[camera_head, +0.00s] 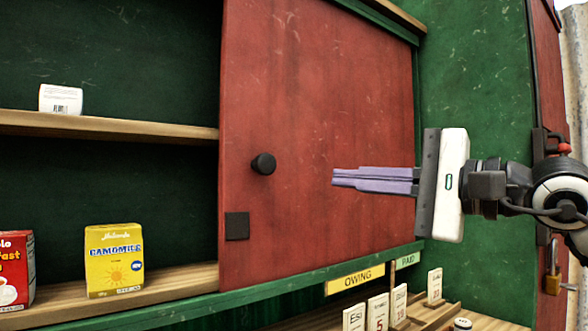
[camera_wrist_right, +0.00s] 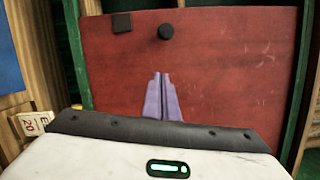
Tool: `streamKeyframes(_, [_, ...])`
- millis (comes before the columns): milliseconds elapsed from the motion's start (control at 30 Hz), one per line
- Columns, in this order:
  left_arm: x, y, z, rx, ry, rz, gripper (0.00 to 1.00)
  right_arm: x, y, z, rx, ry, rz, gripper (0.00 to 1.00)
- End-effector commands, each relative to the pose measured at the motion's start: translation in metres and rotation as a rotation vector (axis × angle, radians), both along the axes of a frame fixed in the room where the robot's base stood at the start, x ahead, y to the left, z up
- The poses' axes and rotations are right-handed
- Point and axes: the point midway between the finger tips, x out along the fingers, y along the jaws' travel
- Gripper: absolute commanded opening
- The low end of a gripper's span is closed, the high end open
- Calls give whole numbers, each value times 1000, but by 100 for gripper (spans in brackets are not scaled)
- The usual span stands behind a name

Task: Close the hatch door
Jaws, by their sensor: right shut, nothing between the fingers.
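The red hatch door (camera_head: 320,90) covers the right part of the green cabinet in the head view, and the shelves to its left lie open. A round black knob (camera_head: 263,164) sits near the door's left edge, with a dark square plate (camera_head: 237,226) below it. My right gripper (camera_head: 334,177) is shut and empty, its purple fingers in front of the door, to the right of the knob. The wrist view shows the door (camera_wrist_right: 220,60), the knob (camera_wrist_right: 166,32) beyond the shut fingertips (camera_wrist_right: 160,75), and the plate (camera_wrist_right: 122,23). I cannot tell whether the fingertips touch the door. My left gripper is not in view.
A white box (camera_head: 60,99) stands on the upper shelf. A yellow camomile box (camera_head: 114,260) and a red box (camera_head: 16,270) stand on the lower shelf. White cards (camera_head: 378,312) stand below the OWING label (camera_head: 355,279). A brass padlock (camera_head: 552,270) hangs at the right.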

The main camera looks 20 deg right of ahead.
Motion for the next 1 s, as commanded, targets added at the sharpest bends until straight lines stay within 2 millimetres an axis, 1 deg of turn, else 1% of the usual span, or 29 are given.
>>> streamKeyframes(33, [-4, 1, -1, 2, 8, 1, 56, 9, 9, 3, 2, 0, 6, 0])
streamKeyframes(100, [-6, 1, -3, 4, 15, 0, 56, 22, 17, 3, 2, 0, 5, 0])
streamKeyframes(300, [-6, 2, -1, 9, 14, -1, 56, 57, 40, 4, 0, 2, 3, 0])
streamKeyframes(400, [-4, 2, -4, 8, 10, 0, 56, 47, 55, 8, -2, -4, 3, 0])
streamKeyframes(500, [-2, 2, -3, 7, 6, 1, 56, 44, 65, 10, -1, -1, 2, 0])
streamKeyframes(600, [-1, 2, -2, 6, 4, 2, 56, 41, 71, 11, 0, 1, 1, 0])
streamKeyframes(1000, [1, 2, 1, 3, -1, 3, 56, 40, 73, 12, 0, 2, -1, 0])
